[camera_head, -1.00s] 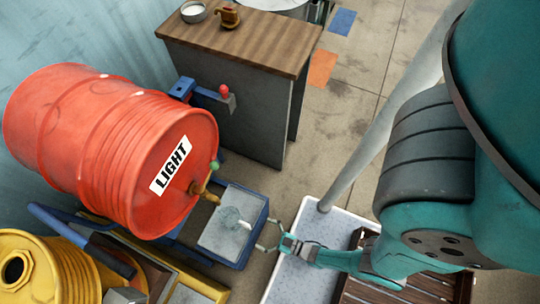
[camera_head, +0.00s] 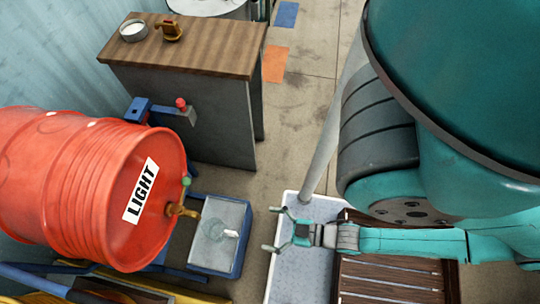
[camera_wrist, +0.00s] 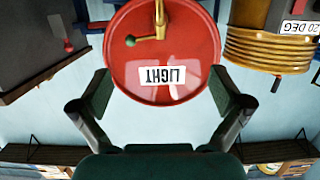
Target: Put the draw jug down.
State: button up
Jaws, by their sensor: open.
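The draw jug (camera_head: 213,230) is a clear vessel with a pale handle (camera_head: 231,233) pointing right. It appears to stand upright in the blue-rimmed grey tray (camera_head: 242,244), below the brass tap (camera_head: 180,210) of the red drum marked LIGHT (camera_head: 110,190). My gripper (camera_head: 272,229) is open and empty, to the right of the jug and apart from its handle. In the wrist view my gripper (camera_wrist: 163,92) has its fingers spread with nothing between them, facing the red drum (camera_wrist: 190,60). I cannot make out the jug in the wrist view.
A slatted wooden pallet (camera_head: 390,275) and a pale speckled tray (camera_head: 295,285) lie under my arm. A yellow ribbed drum (camera_wrist: 265,50) shows in the wrist view.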

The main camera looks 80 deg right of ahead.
notch_tip(320, 180, up, 17)
jog(key=g, duration=0.1)
jog(key=shift+r, duration=0.2)
